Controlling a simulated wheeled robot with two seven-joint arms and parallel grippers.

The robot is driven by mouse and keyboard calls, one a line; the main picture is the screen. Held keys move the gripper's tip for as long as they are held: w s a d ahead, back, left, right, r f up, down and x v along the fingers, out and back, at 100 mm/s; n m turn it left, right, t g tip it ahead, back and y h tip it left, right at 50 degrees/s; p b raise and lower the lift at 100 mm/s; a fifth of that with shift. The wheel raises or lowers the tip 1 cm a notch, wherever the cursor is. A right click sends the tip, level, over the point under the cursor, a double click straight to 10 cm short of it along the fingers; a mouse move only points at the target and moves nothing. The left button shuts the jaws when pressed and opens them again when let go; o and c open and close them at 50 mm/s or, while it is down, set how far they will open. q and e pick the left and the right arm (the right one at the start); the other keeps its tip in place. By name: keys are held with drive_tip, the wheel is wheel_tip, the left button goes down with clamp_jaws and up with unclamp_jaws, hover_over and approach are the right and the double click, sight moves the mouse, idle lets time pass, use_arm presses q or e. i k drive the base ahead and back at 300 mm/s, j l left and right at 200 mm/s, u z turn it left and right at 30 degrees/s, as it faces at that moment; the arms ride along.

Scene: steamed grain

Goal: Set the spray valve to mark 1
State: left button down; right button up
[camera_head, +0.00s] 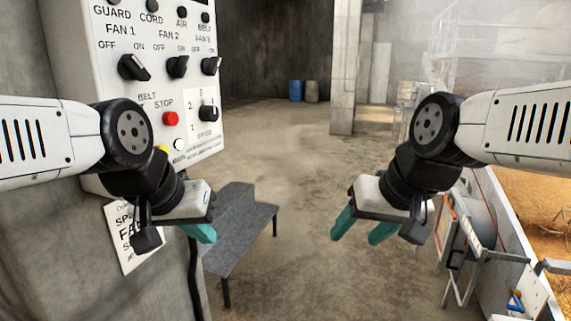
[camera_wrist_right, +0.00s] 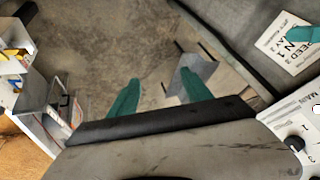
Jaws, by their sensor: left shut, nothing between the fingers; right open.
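I cannot pick out a part clearly labelled as the spray valve. A white control panel (camera_head: 110,50) stands at the left in the head view. It carries a black dial (camera_head: 208,112) with small number marks on a white plate; its label is too small to read surely. My left gripper (camera_head: 203,232) is shut and empty, below the panel. My right gripper (camera_head: 364,228) is open and empty over the floor, well right of the panel. Its two teal fingers also show apart in the right wrist view (camera_wrist_right: 158,95).
Fan switches (camera_head: 133,67) and a red stop button (camera_head: 171,118) are on the panel. A paper sign (camera_head: 122,240) hangs below it. A grey bench (camera_head: 240,228) stands behind my left gripper. A metal frame (camera_head: 468,245) borders a grain bed (camera_head: 540,200) at right. Floor between is clear.

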sight(516, 294)
drive_tip(key=z, duration=1.8)
drive_tip(key=i, duration=1.15)
drive_tip(key=z, duration=0.05)
